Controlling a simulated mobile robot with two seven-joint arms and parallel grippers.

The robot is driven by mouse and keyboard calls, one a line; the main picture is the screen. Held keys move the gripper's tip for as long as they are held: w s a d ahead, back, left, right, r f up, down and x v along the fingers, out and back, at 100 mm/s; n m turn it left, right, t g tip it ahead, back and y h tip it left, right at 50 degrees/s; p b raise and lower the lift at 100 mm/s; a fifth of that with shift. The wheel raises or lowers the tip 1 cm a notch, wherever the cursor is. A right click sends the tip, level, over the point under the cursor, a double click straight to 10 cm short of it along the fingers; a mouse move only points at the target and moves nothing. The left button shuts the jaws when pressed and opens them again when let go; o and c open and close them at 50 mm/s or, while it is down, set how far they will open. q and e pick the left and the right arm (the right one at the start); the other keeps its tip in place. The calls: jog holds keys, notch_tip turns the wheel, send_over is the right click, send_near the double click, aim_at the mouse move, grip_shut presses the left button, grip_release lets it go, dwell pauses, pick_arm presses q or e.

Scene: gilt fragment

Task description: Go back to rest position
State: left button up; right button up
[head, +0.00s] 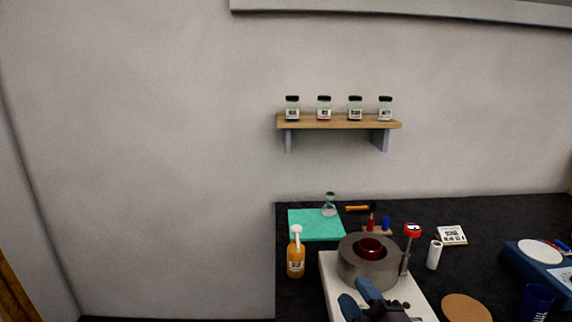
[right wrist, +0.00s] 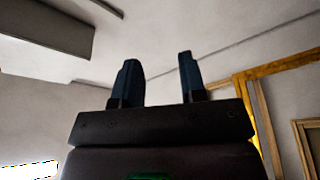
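My right gripper (head: 356,294) shows at the bottom of the head view, in front of the white hotplate-like device. In the right wrist view my right gripper (right wrist: 158,60) has its two dark blue fingers spread apart with nothing between them. That camera looks up at walls and ceiling. My left gripper is not in the head view. The white device (head: 332,279) bears a grey ring-shaped block (head: 352,265) with a dark red vessel (head: 371,249) in its middle. A thermometer-like probe with a red head (head: 412,230) stands at its right.
A black bench (head: 470,273) carries an orange bottle (head: 296,261), a teal mat (head: 312,226) with a glass flask (head: 329,206), a white cylinder (head: 434,255), a cork disc (head: 466,308), a blue cup (head: 536,301) and a blue balance (head: 533,265). A wall shelf (head: 340,123) holds several jars.

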jog(key=s+d+f+m+g+h, duration=0.75)
jog(key=s+d+f+m, duration=0.2)
jog(key=d+f, duration=0.2)
jog(key=s+d+f+m+g, duration=0.2)
jog(key=s+f+m+g, duration=0.15)
jog(key=s, duration=0.55)
jog(key=s+d+f+m+g, duration=0.2)
jog(key=s+f+g, duration=0.3)
jog(key=s, duration=0.3)
jog(key=w+f+t, duration=0.7)
jog(key=f+t, duration=0.1)
jog(key=f, duration=0.2)
jog(key=shift+a+f+y, duration=0.15)
jog(key=shift+f+y, duration=0.1)
jog(key=shift+y, duration=0.1)
